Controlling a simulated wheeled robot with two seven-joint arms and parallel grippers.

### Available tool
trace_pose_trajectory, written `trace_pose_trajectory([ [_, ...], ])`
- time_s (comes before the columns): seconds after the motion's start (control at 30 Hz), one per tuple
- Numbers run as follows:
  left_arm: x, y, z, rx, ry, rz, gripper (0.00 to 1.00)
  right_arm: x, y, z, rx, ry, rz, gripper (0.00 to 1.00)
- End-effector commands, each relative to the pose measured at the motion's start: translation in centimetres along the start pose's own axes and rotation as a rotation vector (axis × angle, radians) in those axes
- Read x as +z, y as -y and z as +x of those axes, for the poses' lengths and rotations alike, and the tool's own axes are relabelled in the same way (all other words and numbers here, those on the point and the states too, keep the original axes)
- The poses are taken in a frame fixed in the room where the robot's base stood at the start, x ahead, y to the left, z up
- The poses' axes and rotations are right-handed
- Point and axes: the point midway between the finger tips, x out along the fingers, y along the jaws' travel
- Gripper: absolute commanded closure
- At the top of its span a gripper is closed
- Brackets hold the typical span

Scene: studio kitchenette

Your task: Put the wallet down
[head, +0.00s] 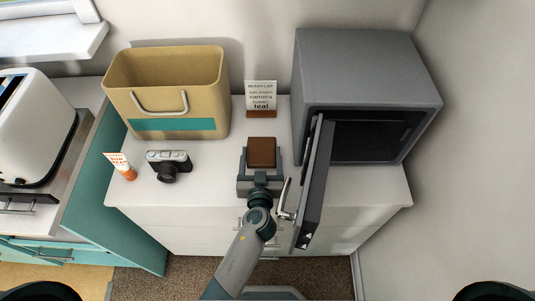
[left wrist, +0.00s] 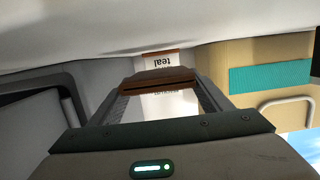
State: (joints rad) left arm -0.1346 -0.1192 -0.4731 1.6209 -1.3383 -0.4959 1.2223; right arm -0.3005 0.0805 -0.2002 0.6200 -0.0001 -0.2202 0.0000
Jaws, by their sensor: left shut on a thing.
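A brown wallet (head: 262,152) is held in my left gripper (head: 261,160), above the white dresser top in the head view. The gripper is shut on it, with a finger on each side. In the left wrist view the wallet (left wrist: 158,77) shows edge-on between the fingertips of my left gripper (left wrist: 160,88). I cannot tell from these views whether the wallet touches the surface beneath it. My right gripper is not in view.
An open grey safe (head: 365,85) stands at right, its door (head: 316,185) swung out beside my left gripper.

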Motion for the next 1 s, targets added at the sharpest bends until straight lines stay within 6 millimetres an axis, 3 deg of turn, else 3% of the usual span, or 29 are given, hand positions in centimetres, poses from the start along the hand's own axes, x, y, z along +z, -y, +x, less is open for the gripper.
trace_pose_trajectory([
  [0.5, 1.1, 11.3, -4.7, 0.001, -0.001, 0.002, 0.55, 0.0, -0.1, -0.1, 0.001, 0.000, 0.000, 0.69],
  [0.73, 1.3, 14.1, -5.7, 0.002, -0.001, 0.000, 0.55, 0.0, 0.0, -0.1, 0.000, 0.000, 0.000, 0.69],
  [1.0, 1.3, 14.7, -6.0, 0.002, -0.002, 0.000, 0.55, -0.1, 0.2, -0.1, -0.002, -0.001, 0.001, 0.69],
])
